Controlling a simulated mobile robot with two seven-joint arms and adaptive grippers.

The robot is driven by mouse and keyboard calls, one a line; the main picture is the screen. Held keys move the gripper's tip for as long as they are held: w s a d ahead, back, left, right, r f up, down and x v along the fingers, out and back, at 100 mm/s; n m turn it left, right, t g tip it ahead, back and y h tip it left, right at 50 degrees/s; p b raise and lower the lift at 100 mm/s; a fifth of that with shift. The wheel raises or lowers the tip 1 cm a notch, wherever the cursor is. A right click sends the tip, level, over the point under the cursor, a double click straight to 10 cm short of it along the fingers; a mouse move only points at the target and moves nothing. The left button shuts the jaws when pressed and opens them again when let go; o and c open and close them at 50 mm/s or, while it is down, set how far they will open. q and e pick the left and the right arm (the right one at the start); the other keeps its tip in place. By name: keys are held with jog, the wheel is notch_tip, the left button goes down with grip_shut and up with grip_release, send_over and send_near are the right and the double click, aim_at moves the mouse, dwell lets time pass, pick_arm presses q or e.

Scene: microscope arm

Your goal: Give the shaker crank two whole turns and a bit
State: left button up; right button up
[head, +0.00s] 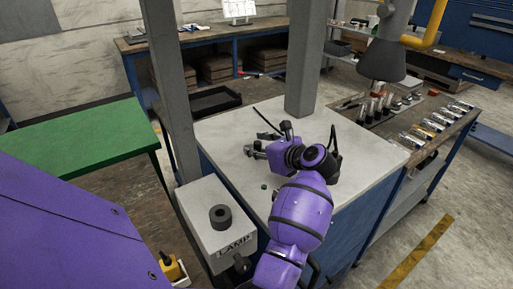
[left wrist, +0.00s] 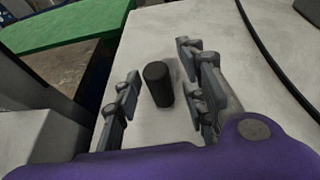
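In the left wrist view a black upright cylinder (left wrist: 158,84), which looks like the crank's grip knob, stands between the spread fingers of my left gripper (left wrist: 160,98). A gap shows on both sides of it, wider on the right, so the gripper is open and not touching it there. In the head view the left gripper (head: 258,146) is low over the pale tabletop (head: 226,130). I cannot make out the knob there, and the crank's arm and shaker body do not show clearly. My right gripper is in neither view.
A grey box (head: 208,240) marked LAMP with a black round knob (head: 220,216) stands at the table's near left. Grey posts (head: 304,60) rise behind. A thin black cable (head: 266,120) passes by the gripper. A small dark-green piece (head: 264,187) lies nearer.

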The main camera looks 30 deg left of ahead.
pick_arm(q)
jog(key=shift+a, duration=0.1)
grip_shut()
jog(key=shift+f, duration=0.15)
dwell(0.3)
